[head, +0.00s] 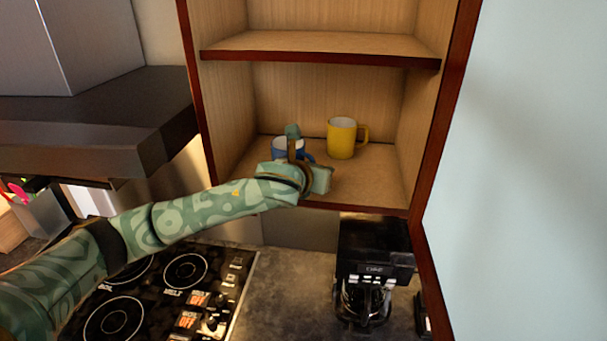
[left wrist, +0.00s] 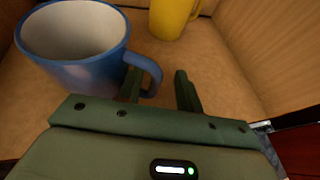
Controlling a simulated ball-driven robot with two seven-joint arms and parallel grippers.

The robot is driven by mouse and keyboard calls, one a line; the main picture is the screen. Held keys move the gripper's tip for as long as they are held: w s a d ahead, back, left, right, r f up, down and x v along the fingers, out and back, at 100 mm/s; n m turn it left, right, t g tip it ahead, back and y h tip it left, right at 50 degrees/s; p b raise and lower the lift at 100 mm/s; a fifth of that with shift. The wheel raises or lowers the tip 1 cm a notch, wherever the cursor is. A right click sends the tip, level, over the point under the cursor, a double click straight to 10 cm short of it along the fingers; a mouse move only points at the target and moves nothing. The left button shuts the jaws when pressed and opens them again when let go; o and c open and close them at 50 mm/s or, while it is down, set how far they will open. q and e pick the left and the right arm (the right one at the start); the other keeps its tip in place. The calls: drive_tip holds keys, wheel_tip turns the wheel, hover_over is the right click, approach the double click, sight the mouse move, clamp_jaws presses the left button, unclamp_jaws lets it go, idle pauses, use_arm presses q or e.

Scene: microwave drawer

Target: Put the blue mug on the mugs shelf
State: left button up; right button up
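The blue mug (head: 280,148) stands upright on the lower shelf of the open cabinet, left of the yellow mug (head: 341,138). In the left wrist view the blue mug (left wrist: 85,70) is at upper left, with its handle (left wrist: 155,75) toward my fingers. My left gripper (left wrist: 160,88) is open, and the fingers are apart. The left finger is at the handle loop, and the right finger is clear of the handle. In the head view my left gripper (head: 293,142) partly covers the blue mug. My right gripper is not in view.
The mugs' shelf (head: 370,185) has free floor in front and at right. An empty upper shelf (head: 320,45) is above. Cabinet side walls stand close on both sides. A coffee maker (head: 370,265) and a stove (head: 165,290) are below. A range hood (head: 100,115) is at left.

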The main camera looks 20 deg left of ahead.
use_arm(q)
drive_tip(key=v, duration=1.5)
drive_tip(key=shift+b, duration=0.45)
drive_tip(key=shift+s, duration=0.1)
